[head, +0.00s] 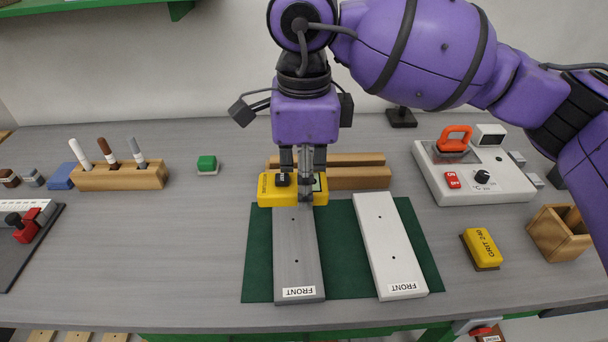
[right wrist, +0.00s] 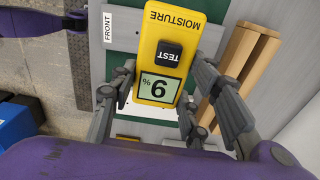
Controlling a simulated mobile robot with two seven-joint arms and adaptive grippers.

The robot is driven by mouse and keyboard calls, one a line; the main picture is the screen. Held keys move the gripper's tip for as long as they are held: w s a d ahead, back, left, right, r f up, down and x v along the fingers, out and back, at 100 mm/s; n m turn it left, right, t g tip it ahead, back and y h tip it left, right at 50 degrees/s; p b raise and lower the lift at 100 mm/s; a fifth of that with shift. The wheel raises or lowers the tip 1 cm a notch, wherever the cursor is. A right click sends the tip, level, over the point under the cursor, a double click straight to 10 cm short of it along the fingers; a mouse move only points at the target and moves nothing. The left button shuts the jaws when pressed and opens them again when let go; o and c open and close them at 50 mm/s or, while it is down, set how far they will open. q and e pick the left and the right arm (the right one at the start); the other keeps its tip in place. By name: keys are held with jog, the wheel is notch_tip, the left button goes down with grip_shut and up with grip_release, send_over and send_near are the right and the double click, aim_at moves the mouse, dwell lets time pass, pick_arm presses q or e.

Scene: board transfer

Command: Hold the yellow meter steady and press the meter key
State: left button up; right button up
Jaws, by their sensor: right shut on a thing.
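The yellow moisture meter (head: 266,192) is at the far end of the grey board (head: 298,250); I cannot tell whether it rests on the board. My right gripper (head: 304,188) comes down on it from above. In the right wrist view, the right gripper (right wrist: 165,85) is shut with its fingers on both long sides of the meter (right wrist: 151,38). The black TEST key (right wrist: 169,54) is uncovered, and the display (right wrist: 159,88) shows one digit and a percent sign. A purple part with a dark end (right wrist: 72,20), apparently my left gripper, shows at the upper left; its fingers are unclear.
A white board (head: 388,240) lies right of the grey one on a green mat (head: 345,255). Wooden rails (head: 360,178) stand behind. A white device (head: 480,175), yellow grit block (head: 482,248) and wooden box (head: 562,232) are at right.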

aim_at(304, 239)
jog(key=shift+f+b, duration=0.4)
jog(key=shift+f, duration=0.7)
jog(key=shift+f+b, duration=0.4)
jog(key=shift+f, duration=0.4)
jog(key=shift+f+b, duration=0.6)
jog(key=shift+f, duration=0.6)
jog(key=shift+f+b, duration=0.5)
jog(key=shift+f, duration=0.5)
jog(key=shift+f+b, duration=1.15)
jog(key=shift+f, duration=0.8)
jog(key=o, duration=1.5)
pick_arm(q)
notch_tip(304, 239, down, 6)
jog(key=s, duration=0.2)
jog(key=shift+d+g, duration=0.25)
jog(key=shift+g, duration=0.05)
jog(key=shift+w, duration=0.1)
pick_arm(e)
jog(key=c, duration=1.1)
